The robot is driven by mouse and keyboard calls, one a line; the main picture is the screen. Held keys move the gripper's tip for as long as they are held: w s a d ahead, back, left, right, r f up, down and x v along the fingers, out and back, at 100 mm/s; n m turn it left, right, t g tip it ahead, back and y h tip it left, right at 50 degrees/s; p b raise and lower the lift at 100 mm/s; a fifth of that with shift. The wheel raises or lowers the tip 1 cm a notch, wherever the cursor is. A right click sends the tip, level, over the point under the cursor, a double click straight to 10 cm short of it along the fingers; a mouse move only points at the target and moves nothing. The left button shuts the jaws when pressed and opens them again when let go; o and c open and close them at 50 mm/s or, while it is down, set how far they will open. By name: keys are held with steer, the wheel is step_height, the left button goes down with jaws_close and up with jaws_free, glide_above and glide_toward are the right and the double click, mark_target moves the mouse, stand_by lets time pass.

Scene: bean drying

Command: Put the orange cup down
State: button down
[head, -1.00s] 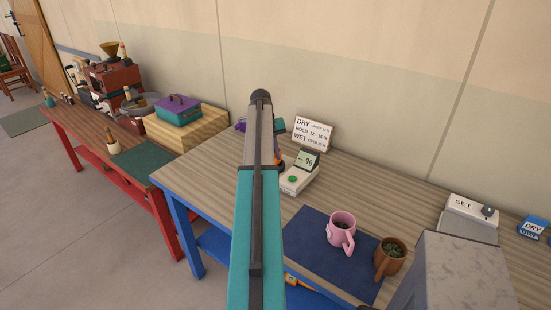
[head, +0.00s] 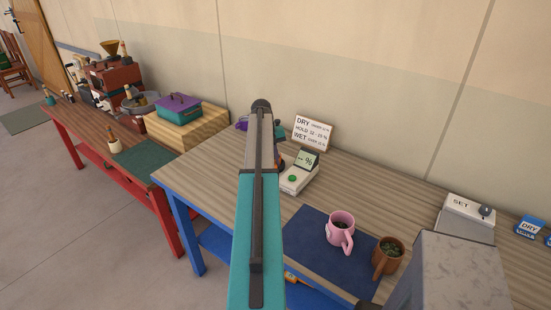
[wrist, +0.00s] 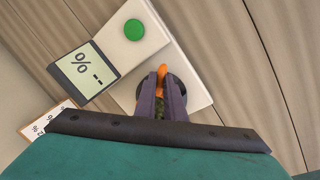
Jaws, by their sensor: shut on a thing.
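The orange cup (wrist: 162,70) is mostly hidden in the wrist view. An orange part shows at the tips of my gripper (wrist: 161,78), which is shut on it. Something dark and round, with a little green, shows behind the fingers. The cup is over or on the pale end of the white meter (wrist: 122,42), beside its green button; I cannot tell whether it touches. In the head view the meter (head: 298,178) stands on the striped table, and my arm hides most of the gripper and cup.
A blue mat (head: 318,247) holds a pink mug (head: 340,232) and a brown cup (head: 387,257) with dark green contents. A sign (head: 313,132) stands behind the meter. A grey block (head: 460,272) is at right. Bare table (head: 375,190) lies right of the meter.

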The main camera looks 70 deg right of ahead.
steer(key=c, duration=1.8)
jaws_free()
steer(key=shift+f, duration=0.1)
steer(key=shift+c, duration=0.2)
step_height(320, 180, up, 12)
steer(key=w+a+b, duration=0.1)
steer(key=w+b, duration=0.1)
steer(key=b, duration=0.1)
steer(key=shift+b, duration=0.3)
steer(key=shift+w+a, duration=0.1)
